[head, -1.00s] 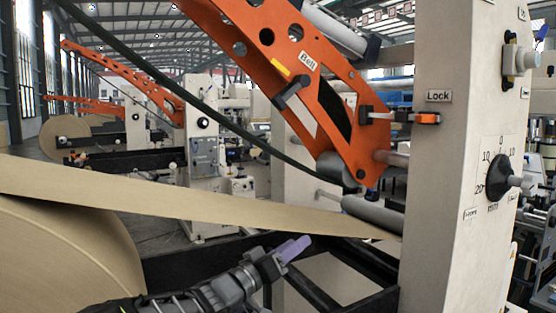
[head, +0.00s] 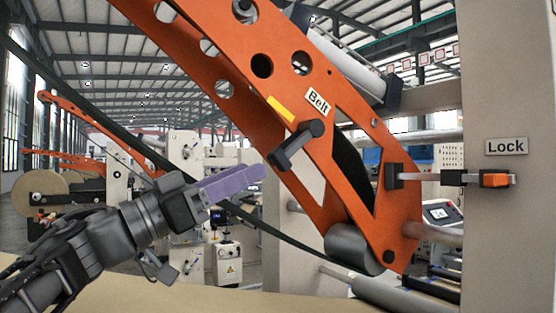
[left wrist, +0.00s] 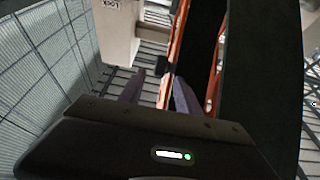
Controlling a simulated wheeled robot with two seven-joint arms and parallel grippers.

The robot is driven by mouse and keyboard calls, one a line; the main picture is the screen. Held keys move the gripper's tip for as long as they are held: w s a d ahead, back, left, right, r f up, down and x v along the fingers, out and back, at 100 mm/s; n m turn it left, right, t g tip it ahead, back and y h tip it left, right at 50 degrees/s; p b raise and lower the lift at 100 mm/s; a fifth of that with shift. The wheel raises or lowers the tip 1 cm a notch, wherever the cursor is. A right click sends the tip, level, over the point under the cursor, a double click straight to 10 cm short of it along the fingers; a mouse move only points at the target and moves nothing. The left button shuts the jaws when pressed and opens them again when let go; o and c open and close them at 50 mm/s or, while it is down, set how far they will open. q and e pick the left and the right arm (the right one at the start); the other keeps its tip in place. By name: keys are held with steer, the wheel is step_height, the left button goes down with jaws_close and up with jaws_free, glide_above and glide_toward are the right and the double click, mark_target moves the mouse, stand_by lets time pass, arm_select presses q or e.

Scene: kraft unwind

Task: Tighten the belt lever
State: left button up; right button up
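The belt lever (head: 297,145) is a black handle on the orange arm (head: 345,165), just below the "Belt" label (head: 317,102) and a yellow mark (head: 281,109). It slants down to the left in the head view. My left gripper (head: 258,174) has purple fingers and is just left of the lever's lower end, with a small gap in the picture. In the left wrist view its two fingers (left wrist: 158,92) stand apart with nothing held between them. A small dark part, perhaps the lever, shows ahead between them. My right gripper is not in view.
A lock latch with an orange tip (head: 495,180) sits on the pale post (head: 510,240) at right, under a "Lock" label. A grey roller (head: 352,248) is at the orange arm's lower end. Kraft paper (head: 200,300) runs along the bottom. A dark green belt passes behind my gripper.

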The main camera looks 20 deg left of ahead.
mark_target(274, 160)
arm_select(q)
steer(key=shift+w+d+r, duration=0.15)
steer(key=shift+w+d, duration=0.05)
steer(key=shift+w, duration=0.1)
steer(key=p+x, duration=0.2)
steer(key=x, duration=0.5)
jaws_close()
stand_by(0.4)
stand_by(1.0)
